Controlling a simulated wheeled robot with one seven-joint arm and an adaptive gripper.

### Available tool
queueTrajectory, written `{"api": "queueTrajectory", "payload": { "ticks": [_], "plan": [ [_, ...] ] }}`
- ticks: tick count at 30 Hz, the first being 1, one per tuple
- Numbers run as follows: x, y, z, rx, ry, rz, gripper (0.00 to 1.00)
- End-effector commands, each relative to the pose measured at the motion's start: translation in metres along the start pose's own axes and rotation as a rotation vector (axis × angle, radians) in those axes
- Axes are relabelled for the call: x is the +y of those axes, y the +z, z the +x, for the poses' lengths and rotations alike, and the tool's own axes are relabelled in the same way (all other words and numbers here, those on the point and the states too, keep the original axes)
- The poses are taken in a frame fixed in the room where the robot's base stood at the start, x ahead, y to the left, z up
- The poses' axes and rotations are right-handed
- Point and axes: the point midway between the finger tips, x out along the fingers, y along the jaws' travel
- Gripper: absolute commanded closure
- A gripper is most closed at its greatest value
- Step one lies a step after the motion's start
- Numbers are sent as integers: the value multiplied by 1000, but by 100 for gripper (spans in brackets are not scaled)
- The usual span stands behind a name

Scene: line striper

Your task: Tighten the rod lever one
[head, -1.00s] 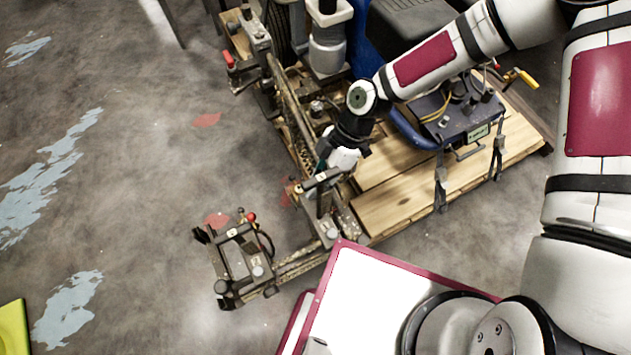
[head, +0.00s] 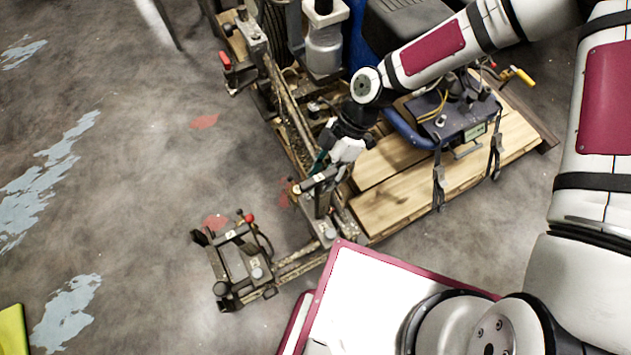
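The line striper's metal frame (head: 290,105) runs along the left side of a wooden pallet (head: 395,205). My gripper (head: 318,165) points down and left at a bracket (head: 320,181) near the frame's front end. Its fingertips are small and partly hidden against the dark metal, so I cannot tell whether they are open or touching anything. A red-tipped lever (head: 224,60) stands at the frame's far left. A red knob (head: 250,218) sits on the front-left wheeled carriage (head: 235,265). I cannot tell which part is rod lever one; the small labels are unreadable.
A blue-framed box with a small display (head: 455,120) and dark straps stands on the pallet. A yellow handle (head: 522,76) sticks out behind it. A yellow-green object (head: 11,328) lies at the lower left. The concrete floor at left is mostly clear.

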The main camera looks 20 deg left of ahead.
Motion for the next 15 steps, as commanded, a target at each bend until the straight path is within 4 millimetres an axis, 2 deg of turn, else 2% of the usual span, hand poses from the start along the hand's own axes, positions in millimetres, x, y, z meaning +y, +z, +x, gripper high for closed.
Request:
{"api": "queueTrajectory", "payload": {
  "ticks": [3,9,15],
  "plan": [
    [1,1,-27,-1,6,1,62],
    [0,1,-65,-1,4,1,62],
    [0,1,-89,-1,2,1,62]
  ]
}}
